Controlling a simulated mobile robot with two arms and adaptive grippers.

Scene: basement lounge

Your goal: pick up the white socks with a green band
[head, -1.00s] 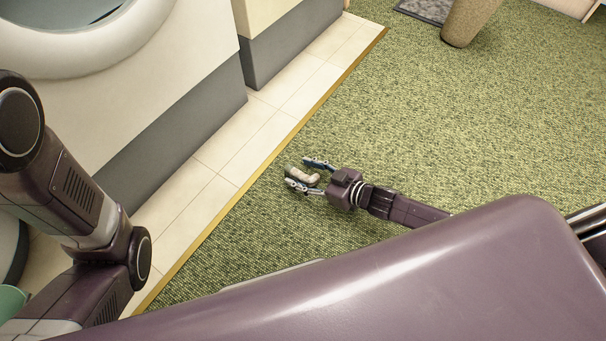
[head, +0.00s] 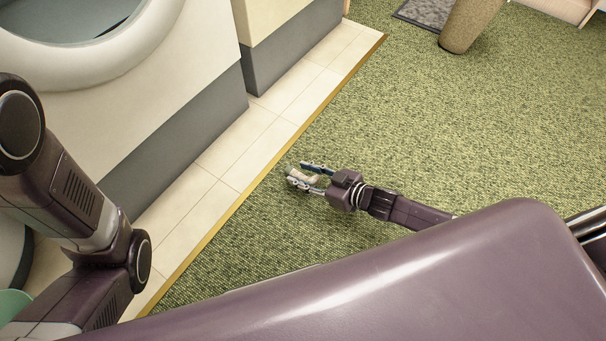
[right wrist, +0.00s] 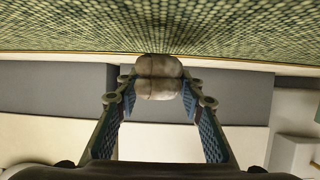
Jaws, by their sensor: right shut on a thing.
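The socks (head: 303,176) are a small, pale, folded bundle low over or on the green carpet; I cannot tell which. In the right wrist view the socks (right wrist: 158,78) look greyish-beige, with a crease across the middle; I cannot make out a green band. My right gripper (head: 298,172) is shut on them, a finger on each side. In the right wrist view its fingertips (right wrist: 158,88) flank the bundle. The fingers hide part of the socks in the head view. My left arm shows at the left, but its gripper is out of view.
The green carpet (head: 430,130) is clear around the right gripper. A wooden edge strip (head: 240,199) divides it from pale tiles (head: 232,152). White appliances with grey bases (head: 180,145) stand at the left. A tan pot (head: 467,25) stands at the top right.

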